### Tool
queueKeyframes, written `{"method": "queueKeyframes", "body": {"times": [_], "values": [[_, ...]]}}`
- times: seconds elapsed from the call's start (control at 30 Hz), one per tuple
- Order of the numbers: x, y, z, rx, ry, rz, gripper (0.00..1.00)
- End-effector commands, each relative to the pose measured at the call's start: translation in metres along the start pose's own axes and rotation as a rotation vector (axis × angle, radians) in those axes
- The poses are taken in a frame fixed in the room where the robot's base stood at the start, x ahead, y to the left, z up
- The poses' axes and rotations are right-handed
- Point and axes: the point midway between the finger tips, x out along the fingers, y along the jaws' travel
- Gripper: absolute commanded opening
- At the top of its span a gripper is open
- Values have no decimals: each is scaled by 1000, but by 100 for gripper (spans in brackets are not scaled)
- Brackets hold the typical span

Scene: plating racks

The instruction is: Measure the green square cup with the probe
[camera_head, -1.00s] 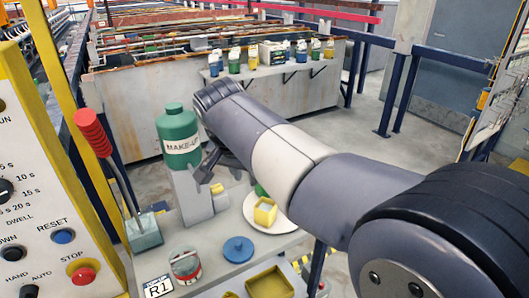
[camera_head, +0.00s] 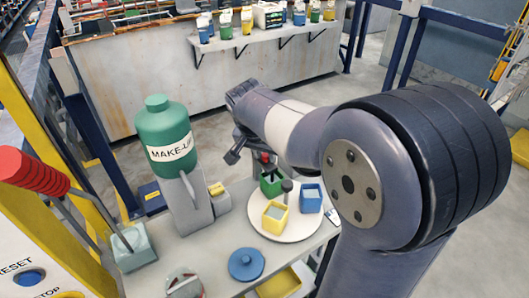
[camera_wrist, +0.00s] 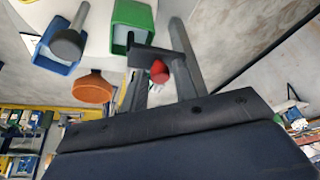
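The green square cup (camera_head: 271,187) stands on a white round plate (camera_head: 300,229), behind a yellow cup (camera_head: 275,217) and left of a blue cup (camera_head: 310,198). In the wrist view the green cup (camera_wrist: 128,25) is near the top, just beyond my finger ends. A grey round-headed post (camera_head: 287,187) rises among the cups; it overlaps the blue cup in the wrist view (camera_wrist: 68,44). My gripper (camera_wrist: 160,55) is left of and above the plate in the head view. A red tip (camera_wrist: 160,72) and a dark crossbar show between its fingers; whether they are gripped is unclear. I cannot identify the probe for certain.
A green MAKE-UP bottle (camera_head: 165,135) stands on a grey stand left of my gripper. A red-handled lever (camera_head: 35,170) is at the left. Several bottles line the back shelf.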

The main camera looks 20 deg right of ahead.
Motion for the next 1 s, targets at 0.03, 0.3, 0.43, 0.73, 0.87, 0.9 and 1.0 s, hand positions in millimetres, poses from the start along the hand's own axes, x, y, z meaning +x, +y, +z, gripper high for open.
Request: {"method": "queueKeyframes", "body": {"times": [0.03,0.3,0.43,0.73,0.87,0.9,1.0], "values": [[0,0,0,0,0,0,28],[0,0,0,0,0,0,10],[0,0,0,0,0,0,0],[-1,0,0,0,0,-1,0],[-6,0,-2,0,1,-1,0],[-10,0,-4,0,2,-2,0],[-24,-1,-10,0,3,-3,0]]}}
